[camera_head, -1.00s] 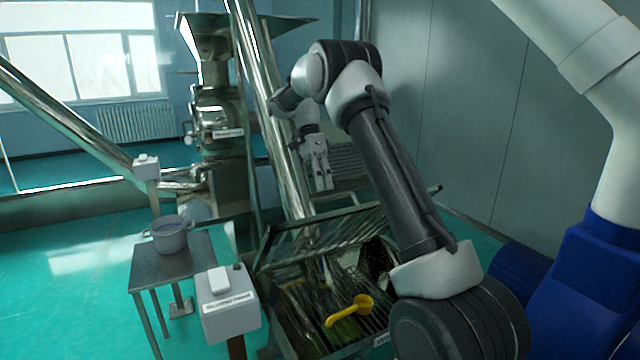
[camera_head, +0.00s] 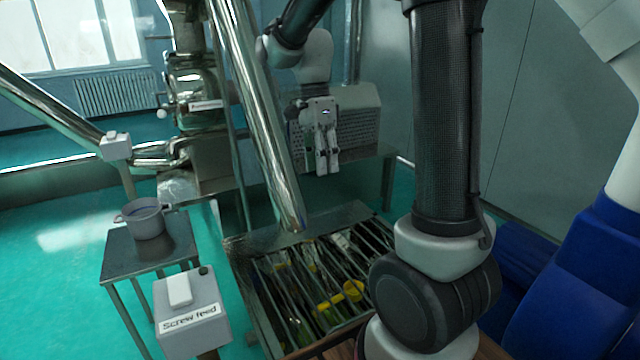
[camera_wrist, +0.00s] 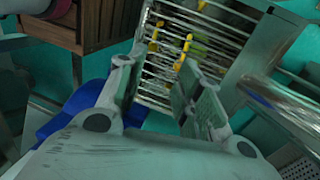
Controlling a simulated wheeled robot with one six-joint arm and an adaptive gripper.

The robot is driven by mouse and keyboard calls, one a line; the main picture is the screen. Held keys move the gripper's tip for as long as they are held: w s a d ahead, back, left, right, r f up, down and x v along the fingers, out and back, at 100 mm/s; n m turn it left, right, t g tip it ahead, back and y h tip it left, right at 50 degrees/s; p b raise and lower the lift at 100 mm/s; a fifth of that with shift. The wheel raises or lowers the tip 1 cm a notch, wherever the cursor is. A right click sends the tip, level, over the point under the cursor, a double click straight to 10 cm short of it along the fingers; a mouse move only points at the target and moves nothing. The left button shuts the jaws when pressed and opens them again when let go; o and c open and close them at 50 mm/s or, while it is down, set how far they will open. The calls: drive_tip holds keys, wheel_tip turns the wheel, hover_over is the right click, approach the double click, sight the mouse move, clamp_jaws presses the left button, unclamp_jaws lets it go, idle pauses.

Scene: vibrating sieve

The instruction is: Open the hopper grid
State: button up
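The hopper (camera_head: 260,305) is a metal box in the lower middle of the head view. Its grid (camera_head: 318,262) of parallel metal bars lies across the top and looks flat. Yellow and green things show between the bars. My gripper (camera_head: 327,172) hangs above and behind the hopper, fingers down, apart from the grid. In the wrist view the grid (camera_wrist: 205,42) shows beyond my gripper (camera_wrist: 160,92), whose fingers stand apart with nothing between them. My arm hides the hopper's right side in the head view.
A slanted steel pipe (camera_head: 262,120) ends just above the hopper's back edge. A "Screw feed" box (camera_head: 192,312) stands left of the hopper. A small table (camera_head: 140,262) with a pot (camera_head: 146,218) is farther left. Green floor is open at far left.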

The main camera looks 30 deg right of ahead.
drive_tip(key=w+x, duration=0.1)
drive_tip(key=x, duration=0.7)
drive_tip(key=shift+w+f+t, duration=0.25)
drive_tip(key=shift+f+t, duration=0.05)
drive_tip(key=shift+f, duration=0.2)
clamp_jaws()
unclamp_jaws()
